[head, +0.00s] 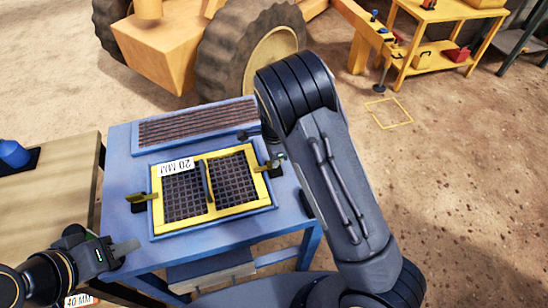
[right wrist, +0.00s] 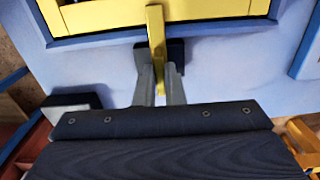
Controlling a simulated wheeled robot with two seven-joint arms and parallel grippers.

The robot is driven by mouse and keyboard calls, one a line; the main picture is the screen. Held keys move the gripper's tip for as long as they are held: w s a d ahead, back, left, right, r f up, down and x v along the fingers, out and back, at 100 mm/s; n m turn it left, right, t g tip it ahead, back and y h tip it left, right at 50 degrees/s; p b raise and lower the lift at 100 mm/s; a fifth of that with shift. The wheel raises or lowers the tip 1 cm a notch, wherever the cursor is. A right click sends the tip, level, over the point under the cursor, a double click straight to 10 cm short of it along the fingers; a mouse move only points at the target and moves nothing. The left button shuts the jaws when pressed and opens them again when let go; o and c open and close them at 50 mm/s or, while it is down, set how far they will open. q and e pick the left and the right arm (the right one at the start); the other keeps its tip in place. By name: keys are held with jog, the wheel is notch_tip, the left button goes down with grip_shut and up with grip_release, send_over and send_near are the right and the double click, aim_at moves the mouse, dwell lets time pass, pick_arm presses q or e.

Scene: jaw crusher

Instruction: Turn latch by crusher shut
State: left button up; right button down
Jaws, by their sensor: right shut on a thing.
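A yellow-framed screen (head: 208,228) marked 20 MM lies in the blue crusher table (head: 122,225). The right latch, a yellow bar on a dark block, sits at the screen's right edge (head: 263,169). In the right wrist view the latch bar (right wrist: 155,25) overlaps the yellow frame (right wrist: 95,17) and points across its edge. My right gripper (right wrist: 160,87) is shut on the near end of this bar. A similar left latch (head: 143,197) lies at the screen's left edge. My left gripper (head: 126,254) is off the table's front left corner; its finger gap is unclear.
A ribbed dark panel (head: 195,128) lies at the back of the blue table. A wooden bench (head: 50,190) with a blue object (head: 13,154) stands at left. A large-wheeled yellow machine (head: 160,45) is behind. A yellow shelf (head: 428,70) stands at back right, with open ground before it.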

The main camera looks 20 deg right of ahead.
jog(key=c, duration=1.5)
grip_release()
notch_tip(320, 180, up, 8)
jog(key=shift+f, duration=0.1)
